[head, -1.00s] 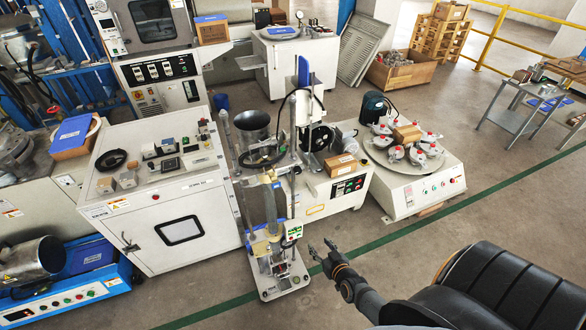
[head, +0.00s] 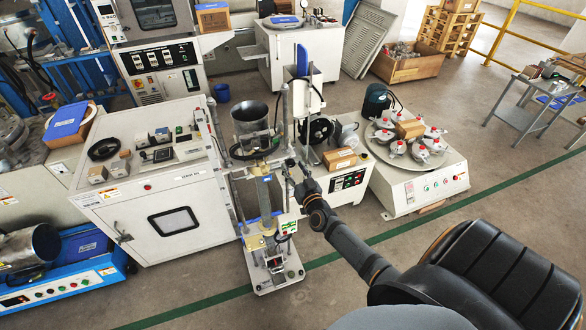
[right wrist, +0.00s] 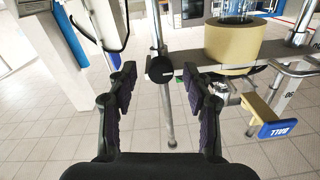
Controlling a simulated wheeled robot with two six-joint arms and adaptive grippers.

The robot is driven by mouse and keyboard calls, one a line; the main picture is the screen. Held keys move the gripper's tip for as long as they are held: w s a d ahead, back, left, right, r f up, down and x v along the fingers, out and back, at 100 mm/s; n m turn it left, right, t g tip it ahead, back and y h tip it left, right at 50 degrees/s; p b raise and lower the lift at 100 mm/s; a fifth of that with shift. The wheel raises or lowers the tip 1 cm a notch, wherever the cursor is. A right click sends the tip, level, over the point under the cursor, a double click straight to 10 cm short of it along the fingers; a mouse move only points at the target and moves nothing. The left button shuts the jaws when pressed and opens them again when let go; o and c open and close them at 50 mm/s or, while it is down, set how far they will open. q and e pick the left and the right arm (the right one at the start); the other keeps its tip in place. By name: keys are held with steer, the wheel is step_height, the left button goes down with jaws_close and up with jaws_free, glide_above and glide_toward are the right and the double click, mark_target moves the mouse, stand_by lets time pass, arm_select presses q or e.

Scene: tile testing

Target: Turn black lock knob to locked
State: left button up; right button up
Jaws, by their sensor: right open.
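The black lock knob (right wrist: 160,70) is a round black disc on a grey crossbar, beside a thin vertical metal rod, in the right wrist view. It lies ahead of my right gripper (right wrist: 159,84), between the lines of its two spread fingers; the gripper is open and seems not to touch it. In the head view my right gripper (head: 290,170) is at the upright test stand (head: 276,280). The knob cannot be made out there. My left gripper is not in view.
In the right wrist view, a cream ring (right wrist: 234,44) and a tan block with a blue "BALL" label (right wrist: 277,130) are right of the knob. In the head view, a white cabinet (head: 165,215) stands left of the stand and a round-topped machine (head: 425,190) right.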

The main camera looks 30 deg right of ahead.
steer(key=shift+w+d, duration=0.1)
steer(key=shift+w, duration=0.5)
steer(key=shift+c, duration=0.2)
jaws_close()
